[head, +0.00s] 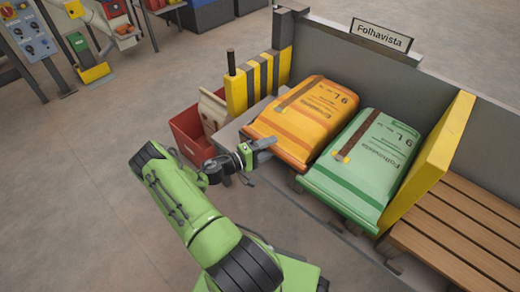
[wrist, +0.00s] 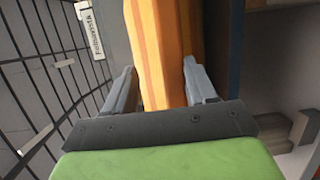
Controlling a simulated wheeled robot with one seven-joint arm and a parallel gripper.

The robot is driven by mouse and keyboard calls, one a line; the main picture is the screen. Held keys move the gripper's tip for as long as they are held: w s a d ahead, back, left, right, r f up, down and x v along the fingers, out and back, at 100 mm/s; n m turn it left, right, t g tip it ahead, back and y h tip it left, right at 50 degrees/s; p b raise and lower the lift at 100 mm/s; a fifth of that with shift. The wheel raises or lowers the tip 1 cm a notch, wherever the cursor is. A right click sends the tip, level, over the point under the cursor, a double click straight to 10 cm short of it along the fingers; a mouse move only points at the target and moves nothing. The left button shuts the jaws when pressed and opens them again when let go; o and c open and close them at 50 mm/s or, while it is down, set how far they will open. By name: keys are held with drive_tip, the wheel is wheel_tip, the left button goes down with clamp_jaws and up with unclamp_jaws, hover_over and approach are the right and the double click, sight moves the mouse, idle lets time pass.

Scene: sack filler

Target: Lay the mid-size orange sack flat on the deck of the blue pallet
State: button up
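The orange sack (head: 303,122) lies flat on a grey bench (head: 245,122), label side up, left of a green sack (head: 362,166). My gripper (head: 256,160) is at the sack's near-left end. In the wrist view my gripper (wrist: 160,92) has its fingers spread wide, with the orange sack (wrist: 165,45) showing between and beyond them. The fingers look close to its two faces; I cannot tell whether they touch. I cannot make out a blue pallet in either view.
A yellow board (head: 432,160) stands right of the green sack, with wooden slats (head: 465,225) beyond it. A grey back wall (head: 340,55) bears a "Folhavista" sign (head: 382,35). A red bin (head: 190,138) and a yellow-black striped guard (head: 258,80) stand left.

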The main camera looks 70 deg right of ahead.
drive_tip(key=p+v, duration=0.2)
drive_tip(key=v, duration=1.3)
drive_tip(key=shift+a, duration=0.2)
drive_tip(key=shift+r, duration=0.15)
